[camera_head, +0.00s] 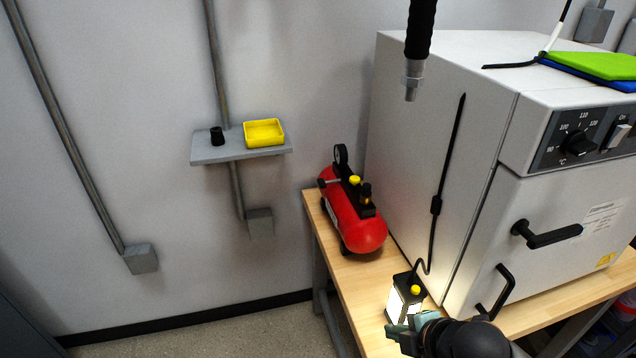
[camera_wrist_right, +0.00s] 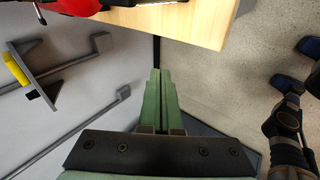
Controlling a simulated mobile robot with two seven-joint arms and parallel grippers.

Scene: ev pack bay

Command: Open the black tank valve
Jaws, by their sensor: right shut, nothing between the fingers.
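The red air tank (camera_head: 358,220) lies on the wooden bench, left of the white oven. On its top are a round gauge (camera_head: 341,155), a yellow knob (camera_head: 354,180) and a black valve knob (camera_head: 366,193); I cannot tell the valve's setting. My right gripper (camera_head: 397,334) has green fingers, is shut and empty, and is at the bench's near edge, below and right of the tank, apart from it. Its shut fingers also show in the right wrist view (camera_wrist_right: 160,95), with part of the red tank (camera_wrist_right: 75,5) at the top edge. My left gripper is not in view.
A small box with a yellow button (camera_head: 405,295) stands on the bench (camera_head: 345,285) just behind my right gripper. The white oven (camera_head: 425,130) fills the right. A black hose (camera_head: 419,35) hangs above. A wall shelf (camera_head: 230,150) holds a yellow tray (camera_head: 264,133).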

